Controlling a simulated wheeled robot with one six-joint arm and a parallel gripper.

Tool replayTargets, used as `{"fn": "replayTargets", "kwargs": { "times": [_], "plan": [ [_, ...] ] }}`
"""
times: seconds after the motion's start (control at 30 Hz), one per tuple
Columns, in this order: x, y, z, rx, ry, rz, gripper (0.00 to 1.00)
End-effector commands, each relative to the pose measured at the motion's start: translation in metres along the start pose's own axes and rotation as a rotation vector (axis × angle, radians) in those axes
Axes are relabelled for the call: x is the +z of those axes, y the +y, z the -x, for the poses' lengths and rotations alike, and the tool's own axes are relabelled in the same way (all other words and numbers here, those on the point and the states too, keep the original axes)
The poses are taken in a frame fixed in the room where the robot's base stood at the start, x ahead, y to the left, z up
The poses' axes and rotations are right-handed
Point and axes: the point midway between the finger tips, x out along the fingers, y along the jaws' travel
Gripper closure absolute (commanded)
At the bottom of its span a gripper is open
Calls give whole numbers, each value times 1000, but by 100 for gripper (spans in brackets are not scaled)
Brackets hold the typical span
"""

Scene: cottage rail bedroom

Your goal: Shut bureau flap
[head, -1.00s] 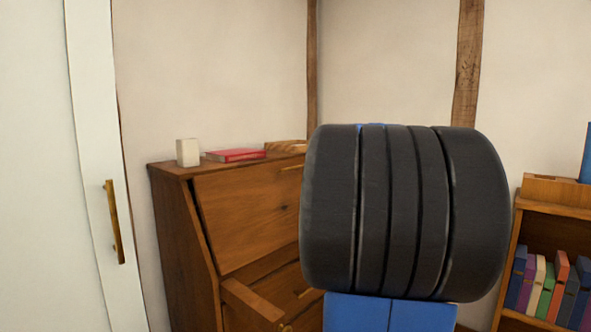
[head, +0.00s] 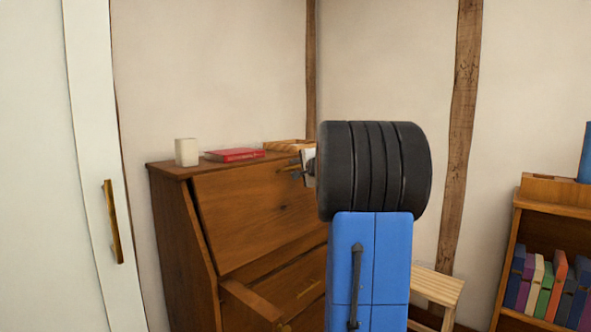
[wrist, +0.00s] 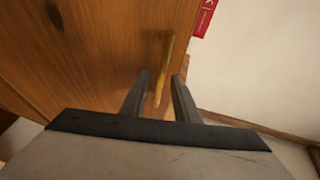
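The brown wooden bureau (head: 182,240) stands against the back wall in the head view. Its flap (head: 255,220) is up at a slant, with a dark gap along its left edge. The flap fills the upper left of the wrist view (wrist: 90,50), with its brass handle (wrist: 167,60) near the middle. My gripper (wrist: 161,78) is open, its fingers on either side of the handle's lower part in the picture; I cannot tell if they touch it. In the head view my gripper (head: 299,170) is at the flap's upper right, and my arm hides the bureau's right side.
A white block (head: 187,152), a red book (head: 235,155) and a wooden tray (head: 285,146) sit on the bureau top. A wooden support (head: 250,300) juts out below the flap. A slatted stool (head: 437,287) and a bookcase (head: 508,250) stand at right, a white door (head: 90,150) at left.

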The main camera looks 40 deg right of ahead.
Motion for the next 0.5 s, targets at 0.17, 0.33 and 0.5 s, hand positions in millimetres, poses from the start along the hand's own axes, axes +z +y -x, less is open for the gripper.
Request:
{"fn": "replayTargets", "kwargs": {
  "times": [0.17,0.33,0.5],
  "plan": [
    [0,-1,-2,-1,1,0,72],
    [0,0,-2,-1,1,0,79],
    [0,0,-2,-1,1,0,100]
  ]
}}
